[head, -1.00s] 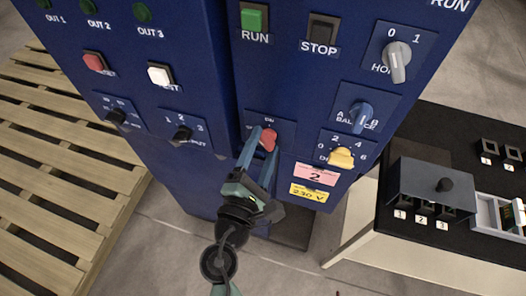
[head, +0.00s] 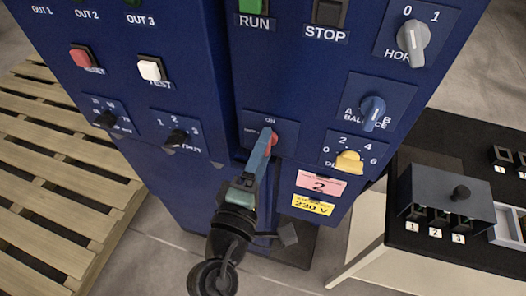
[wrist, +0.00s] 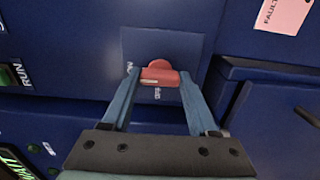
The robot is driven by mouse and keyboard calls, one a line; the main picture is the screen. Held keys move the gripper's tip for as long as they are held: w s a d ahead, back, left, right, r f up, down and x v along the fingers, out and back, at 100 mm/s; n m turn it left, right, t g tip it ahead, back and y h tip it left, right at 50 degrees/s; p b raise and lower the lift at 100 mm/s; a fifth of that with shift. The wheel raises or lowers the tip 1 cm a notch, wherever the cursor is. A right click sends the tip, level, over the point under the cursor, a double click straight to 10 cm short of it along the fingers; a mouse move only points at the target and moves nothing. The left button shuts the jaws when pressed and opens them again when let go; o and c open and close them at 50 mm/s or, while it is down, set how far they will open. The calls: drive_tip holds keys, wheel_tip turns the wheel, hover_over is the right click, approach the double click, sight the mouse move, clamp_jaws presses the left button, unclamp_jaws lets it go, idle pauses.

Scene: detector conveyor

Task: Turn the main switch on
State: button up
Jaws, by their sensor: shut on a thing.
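The main switch is a red rotary knob (head: 272,139) on a blue plate low on the blue cabinet, with ON printed above it. In the wrist view the red knob (wrist: 160,76) shows between my blue fingers, and its bar lies left to right. A pale mark is on the bar's left part, toward the ON print on the left; another print lies below the knob. My gripper (head: 266,143) is shut on the knob, with its fingers nearly edge-on in the head view. They also show in the wrist view (wrist: 157,80), one each side.
A yellow knob (head: 349,162) and a blue balance knob (head: 372,112) sit to the right. Pink (head: 320,185) and yellow (head: 312,204) labels are below. A wooden pallet (head: 55,165) lies at left; a bench (head: 390,262) stands at right.

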idle(0.4)
drive_tip(key=o, duration=1.4)
drive_tip(key=b+v, duration=0.3)
drive_tip(key=v, duration=1)
